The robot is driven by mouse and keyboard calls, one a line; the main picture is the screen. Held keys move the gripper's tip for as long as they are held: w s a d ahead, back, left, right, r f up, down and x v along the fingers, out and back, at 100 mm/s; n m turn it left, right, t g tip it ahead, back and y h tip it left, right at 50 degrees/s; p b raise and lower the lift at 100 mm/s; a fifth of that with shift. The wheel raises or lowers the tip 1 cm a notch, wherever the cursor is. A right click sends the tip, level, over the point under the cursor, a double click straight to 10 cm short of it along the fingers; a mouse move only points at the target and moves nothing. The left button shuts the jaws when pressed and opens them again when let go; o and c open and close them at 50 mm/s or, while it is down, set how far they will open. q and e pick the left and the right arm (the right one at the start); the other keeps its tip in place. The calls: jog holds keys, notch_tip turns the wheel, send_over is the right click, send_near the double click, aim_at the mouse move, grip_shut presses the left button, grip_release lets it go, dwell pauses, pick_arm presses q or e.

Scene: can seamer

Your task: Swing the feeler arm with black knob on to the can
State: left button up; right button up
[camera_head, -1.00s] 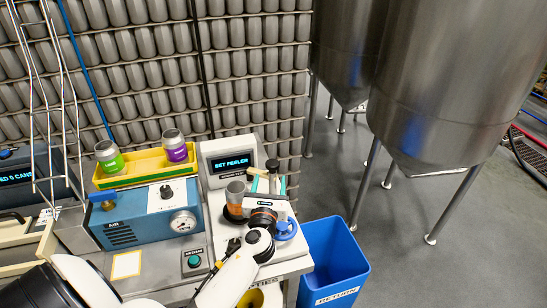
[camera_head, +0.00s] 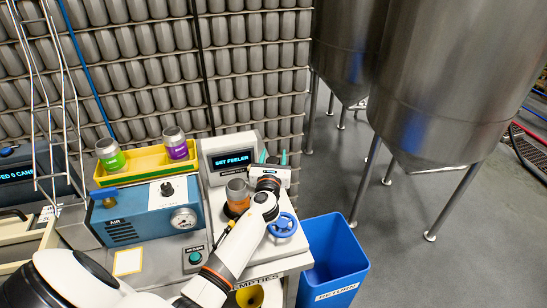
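A bare grey can (camera_head: 237,190) stands upright on the seamer (camera_head: 222,158), in front of its display, which reads "SET FEELER". My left gripper (camera_head: 273,158) is just right of the can, close to the display's right edge. Its two teal fingertips point away from me and stand apart. The black knob and the feeler arm are mostly hidden behind the gripper. I cannot tell whether the fingers touch the knob. My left arm crosses the front of the seamer. My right gripper is not in view.
A blue handwheel (camera_head: 284,225) is right of my wrist. A blue air box (camera_head: 147,217) and a yellow tray (camera_head: 145,164) with two labelled cans are at left. A blue return bin (camera_head: 333,262) stands at right, with steel tanks (camera_head: 440,90) behind.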

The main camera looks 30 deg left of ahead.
pick_arm(q)
grip_shut()
jog(key=shift+y, duration=0.3)
jog(key=shift+f+n+g+y+b, duration=0.15)
jog(key=shift+n+g+y+b, duration=0.65)
jog(key=shift+n+y, duration=0.2)
jog(key=n+g+y, duration=0.1)
jog(key=n+g+y+b, duration=0.2)
jog(key=shift+s+a+g+y, duration=0.2)
jog(key=shift+a+g+y, duration=0.05)
jog(key=shift+g+y, duration=0.15)
jog(key=n+g+y+b, duration=0.1)
jog(key=g, duration=0.1)
jog(key=n+g+y+b, duration=0.1)
jog(key=n+g, duration=0.1)
jog(key=n+g+y+b, duration=0.1)
jog(key=n+g, duration=0.1)
jog(key=shift+s+a+g+b, duration=0.2)
jog(key=shift+s+g+b, duration=0.15)
jog(key=shift+g, duration=0.05)
jog(key=shift+s+n+g+b, duration=0.2)
jog(key=shift+n+g+b, duration=0.6)
jog(key=shift+g, duration=0.5)
jog(key=shift+n+g, duration=0.3)
jog(key=shift+o, duration=1.4)
grip_release()
